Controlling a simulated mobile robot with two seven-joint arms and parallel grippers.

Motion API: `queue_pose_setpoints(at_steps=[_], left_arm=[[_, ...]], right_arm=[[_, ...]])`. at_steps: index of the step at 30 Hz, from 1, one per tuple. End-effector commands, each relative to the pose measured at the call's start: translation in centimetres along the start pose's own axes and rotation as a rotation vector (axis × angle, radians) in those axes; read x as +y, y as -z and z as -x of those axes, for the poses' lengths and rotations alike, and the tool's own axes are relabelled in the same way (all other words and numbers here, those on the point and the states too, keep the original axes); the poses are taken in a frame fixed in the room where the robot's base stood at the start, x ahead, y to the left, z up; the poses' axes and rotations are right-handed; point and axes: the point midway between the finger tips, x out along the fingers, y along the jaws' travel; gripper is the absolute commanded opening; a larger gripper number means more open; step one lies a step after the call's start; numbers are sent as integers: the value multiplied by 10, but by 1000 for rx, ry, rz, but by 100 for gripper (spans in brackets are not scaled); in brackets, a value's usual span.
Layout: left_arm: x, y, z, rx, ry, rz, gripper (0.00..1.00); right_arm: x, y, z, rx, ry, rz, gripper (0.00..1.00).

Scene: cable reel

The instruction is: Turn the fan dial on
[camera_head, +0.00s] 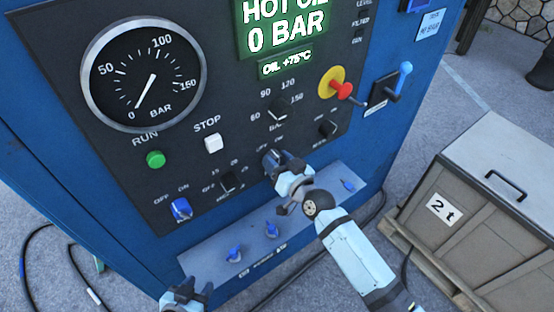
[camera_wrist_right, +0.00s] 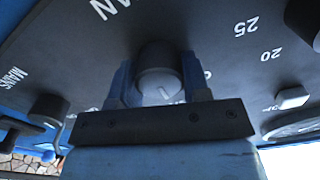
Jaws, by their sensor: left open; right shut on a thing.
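The fan dial (camera_wrist_right: 160,72) is a grey round knob on the dark panel, with a light mark on its face. In the right wrist view it sits between the two fingers of my right gripper (camera_wrist_right: 160,85), which is shut on it. A partly cut-off label ending in "AN" shows beside it. In the head view my right gripper (camera_head: 277,162) is at the lower middle of the panel and mostly covers the dial. My left gripper (camera_head: 190,292) is open and empty at the bottom edge, in front of the blue cabinet.
The panel also carries a pressure gauge (camera_head: 144,76), a green button (camera_head: 155,159), a white button (camera_head: 213,143), a blue switch (camera_head: 180,209) and a red-and-yellow knob (camera_head: 336,87). Blue taps (camera_head: 271,229) sit on the ledge below. A crate (camera_head: 470,200) stands at right.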

Motion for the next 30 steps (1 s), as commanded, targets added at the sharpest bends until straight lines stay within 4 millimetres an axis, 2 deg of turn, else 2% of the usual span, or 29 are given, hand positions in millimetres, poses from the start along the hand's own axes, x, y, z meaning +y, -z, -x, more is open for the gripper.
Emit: queue_pose_setpoints(at_steps=[6, 15, 30], left_arm=[[0, 1, 1, 0, 0, 0, 43], [0, 2, 1, 1, 0, 0, 43], [0, 2, 1, 1, 0, 0, 43]], right_arm=[[0, 1, 0, 1, 0, -192, 20], [0, 1, 0, 2, 0, -387, 20], [1, 1, 0, 2, 0, -487, 20]])
